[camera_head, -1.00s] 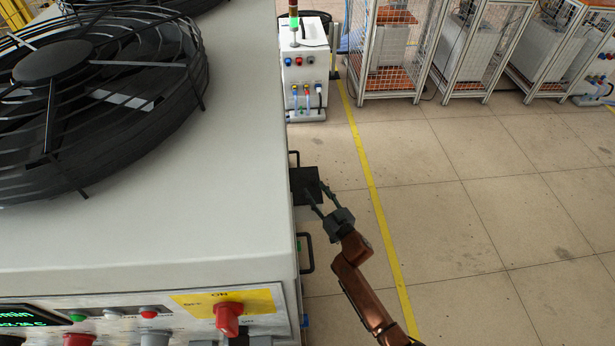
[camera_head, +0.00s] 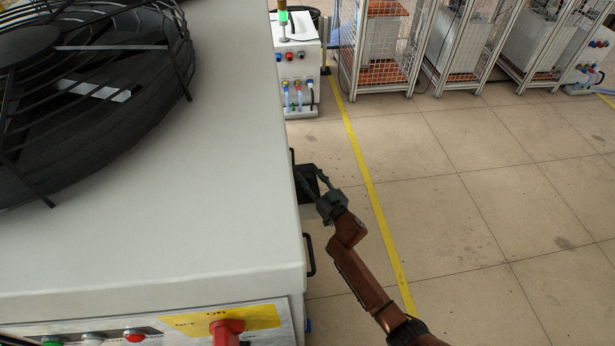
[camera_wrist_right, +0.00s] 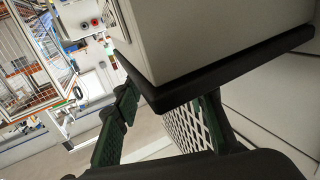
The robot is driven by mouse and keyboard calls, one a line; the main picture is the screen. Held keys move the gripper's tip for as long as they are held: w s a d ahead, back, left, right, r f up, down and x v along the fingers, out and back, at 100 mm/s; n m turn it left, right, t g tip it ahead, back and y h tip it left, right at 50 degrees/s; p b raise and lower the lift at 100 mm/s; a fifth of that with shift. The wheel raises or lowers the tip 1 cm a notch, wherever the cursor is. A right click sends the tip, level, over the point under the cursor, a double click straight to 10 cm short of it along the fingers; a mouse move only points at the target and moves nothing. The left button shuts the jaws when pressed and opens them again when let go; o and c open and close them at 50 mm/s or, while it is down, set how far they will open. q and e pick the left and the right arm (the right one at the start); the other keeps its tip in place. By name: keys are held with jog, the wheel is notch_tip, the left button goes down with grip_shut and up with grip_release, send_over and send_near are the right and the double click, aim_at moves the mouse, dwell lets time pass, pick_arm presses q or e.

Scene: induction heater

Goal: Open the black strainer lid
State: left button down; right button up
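The black strainer lid (camera_head: 309,171) is a dark, roughly square panel at the right side of the large white machine in the head view. A small light-grey box side shows just below it. My right gripper (camera_head: 310,178) is at the lid with its fingers spread, overlapping it in the picture. In the right wrist view, a black slab edge (camera_wrist_right: 228,72) borders a pale box, and the spread fingers (camera_wrist_right: 160,118) are close to it. Contact with the lid cannot be told. A white lattice shows beside the right finger. My left gripper is not in view.
The white machine (camera_head: 215,190) fills the left, with a fan guard (camera_head: 100,105) on top and a red switch (camera_head: 227,330) in front. A black handle (camera_head: 309,255) sticks out below the lid. The floor (camera_head: 500,200) right of the yellow line is clear.

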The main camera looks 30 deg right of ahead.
grip_shut()
dwell(0.4)
